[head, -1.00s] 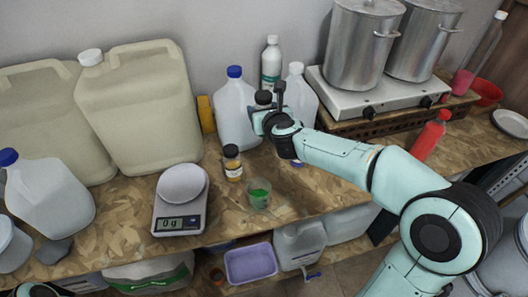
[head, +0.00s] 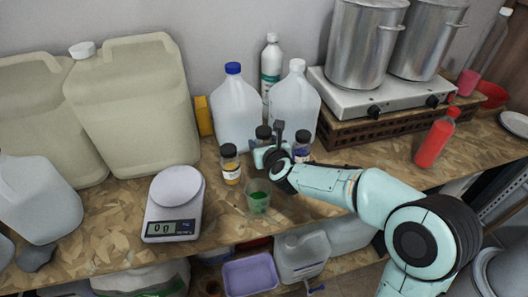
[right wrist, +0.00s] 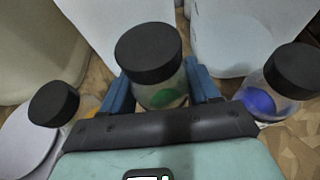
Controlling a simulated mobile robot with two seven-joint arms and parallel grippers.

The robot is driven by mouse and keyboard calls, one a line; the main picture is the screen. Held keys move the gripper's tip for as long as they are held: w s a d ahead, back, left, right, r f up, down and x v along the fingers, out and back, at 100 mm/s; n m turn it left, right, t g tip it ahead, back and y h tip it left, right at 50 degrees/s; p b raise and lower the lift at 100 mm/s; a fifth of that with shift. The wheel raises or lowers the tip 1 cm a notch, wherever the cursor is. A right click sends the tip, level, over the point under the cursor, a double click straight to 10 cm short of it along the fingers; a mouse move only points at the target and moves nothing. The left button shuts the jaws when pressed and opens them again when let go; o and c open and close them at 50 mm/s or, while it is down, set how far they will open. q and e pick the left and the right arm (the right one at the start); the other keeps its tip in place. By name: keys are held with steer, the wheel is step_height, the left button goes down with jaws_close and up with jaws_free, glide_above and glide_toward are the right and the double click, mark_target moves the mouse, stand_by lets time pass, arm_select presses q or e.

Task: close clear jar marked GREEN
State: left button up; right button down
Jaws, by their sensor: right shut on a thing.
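The clear jar with a black lid and green inside shows in the right wrist view (right wrist: 160,95). Its black lid (head: 263,132) shows in the head view behind my gripper. The lid sits on top of the jar; I cannot tell how tightly. My right gripper (head: 268,156) is shut on the jar's body, one blue finger on each side, below the lid. The jar's base is hidden, so I cannot tell whether it touches the table. My left gripper is not in view.
A yellow jar (head: 231,172) and a blue-purple jar (head: 302,153), both black-lidded, flank the held jar. A cup with green contents (head: 258,203) stands in front. A scale (head: 172,227) is at left. Large jugs (head: 238,110) stand behind. A red bottle (head: 434,140) is at right.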

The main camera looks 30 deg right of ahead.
steer(key=f, duration=0.2)
steer(key=shift+s+f, duration=0.2)
steer(key=shift+f, duration=0.15)
steer(key=shift+w, duration=0.1)
steer(key=shift+f+b, duration=0.1)
steer(key=shift+b, duration=0.3)
steer(key=shift+c, duration=1.3)
jaws_free()
steer(key=shift+r, duration=0.3)
steer(key=v, duration=1.2)
